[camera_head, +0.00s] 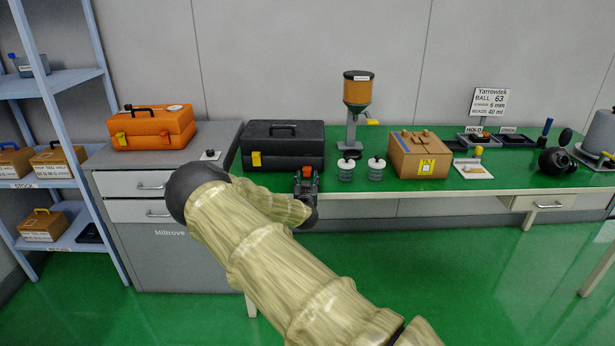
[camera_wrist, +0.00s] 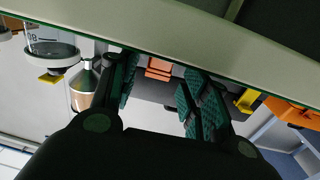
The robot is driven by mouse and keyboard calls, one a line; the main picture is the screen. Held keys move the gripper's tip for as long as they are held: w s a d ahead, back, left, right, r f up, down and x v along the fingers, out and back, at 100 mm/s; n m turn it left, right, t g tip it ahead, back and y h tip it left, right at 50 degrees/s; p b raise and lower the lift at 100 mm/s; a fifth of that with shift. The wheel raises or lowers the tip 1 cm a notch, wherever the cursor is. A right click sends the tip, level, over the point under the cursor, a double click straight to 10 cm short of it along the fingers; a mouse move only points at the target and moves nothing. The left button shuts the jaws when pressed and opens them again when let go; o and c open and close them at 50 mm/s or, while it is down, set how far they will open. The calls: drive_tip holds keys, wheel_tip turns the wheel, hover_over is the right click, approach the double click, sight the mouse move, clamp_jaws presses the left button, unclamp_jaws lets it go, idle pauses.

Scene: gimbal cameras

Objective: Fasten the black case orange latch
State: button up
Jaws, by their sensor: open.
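The black case (camera_head: 284,141) stands lid down on the green table, with its handle on top. Its orange latch (camera_wrist: 159,69) shows between my fingers in the wrist view; the head view shows only a small bit of it (camera_head: 307,169) behind my gripper. I cannot tell whether this latch is up or down. A yellow latch (camera_wrist: 247,100) is on the same front, at the case's left in the head view (camera_head: 257,159). My gripper (camera_head: 306,181) is open and empty in front of the orange latch, its fingers (camera_wrist: 165,88) apart on either side of it.
The table's front edge (camera_wrist: 150,35) runs close to my fingers. Two lidded jars (camera_head: 346,170) (camera_head: 376,169) and a hopper stand (camera_head: 357,100) are right of the case. An orange case (camera_head: 151,130) sits on the grey cabinet at left. A cardboard-brown box (camera_head: 418,155) is farther right.

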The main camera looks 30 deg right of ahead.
drive_tip(key=shift+x, duration=1.15)
